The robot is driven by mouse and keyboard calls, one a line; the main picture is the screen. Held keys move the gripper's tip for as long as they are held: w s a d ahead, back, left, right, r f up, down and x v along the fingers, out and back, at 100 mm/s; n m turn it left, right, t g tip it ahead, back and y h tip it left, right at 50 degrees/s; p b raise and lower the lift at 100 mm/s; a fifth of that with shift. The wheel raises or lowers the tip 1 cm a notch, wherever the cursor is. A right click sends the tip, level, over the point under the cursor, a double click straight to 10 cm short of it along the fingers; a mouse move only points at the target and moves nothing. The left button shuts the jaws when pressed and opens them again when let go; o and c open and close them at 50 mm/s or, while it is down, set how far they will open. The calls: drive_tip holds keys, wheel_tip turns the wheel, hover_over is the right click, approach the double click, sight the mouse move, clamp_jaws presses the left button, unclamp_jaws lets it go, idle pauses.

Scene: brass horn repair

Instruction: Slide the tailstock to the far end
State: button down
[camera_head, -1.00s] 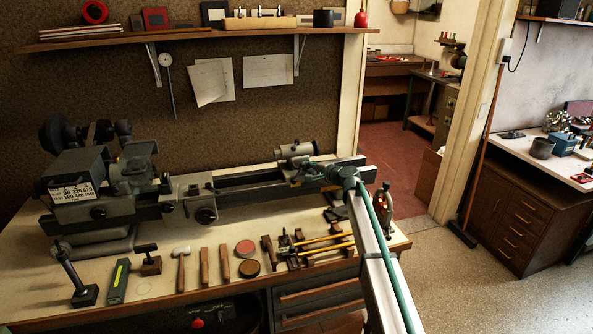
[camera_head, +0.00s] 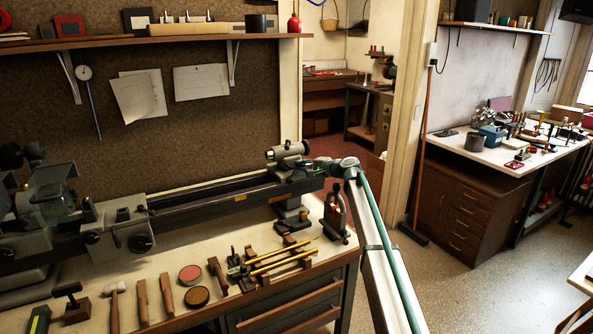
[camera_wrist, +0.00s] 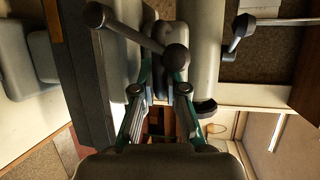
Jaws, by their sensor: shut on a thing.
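The tailstock (camera_head: 287,150) is a grey casting on the long dark lathe bed (camera_head: 215,195), at the bed's right end in the head view. My gripper (camera_head: 299,171) reaches in from the right against the tailstock's near side. In the wrist view the tailstock's grey body (camera_wrist: 205,45) lies just ahead. A lever with ball ends (camera_wrist: 140,35) crosses in front of my gripper (camera_wrist: 162,72). My gripper is shut on the tailstock, apparently at this lever; the exact contact is partly hidden.
The lathe headstock (camera_head: 45,200) and carriage (camera_head: 118,232) stand at left. Hammers, files and tins (camera_head: 190,274) lie on the bench front. Bare floor lies to the right.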

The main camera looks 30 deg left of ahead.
drive_tip(key=shift+d, duration=0.1)
drive_tip(key=c, duration=1.5)
unclamp_jaws()
drive_tip(key=shift+s, duration=0.1)
drive_tip(key=v, duration=1.2)
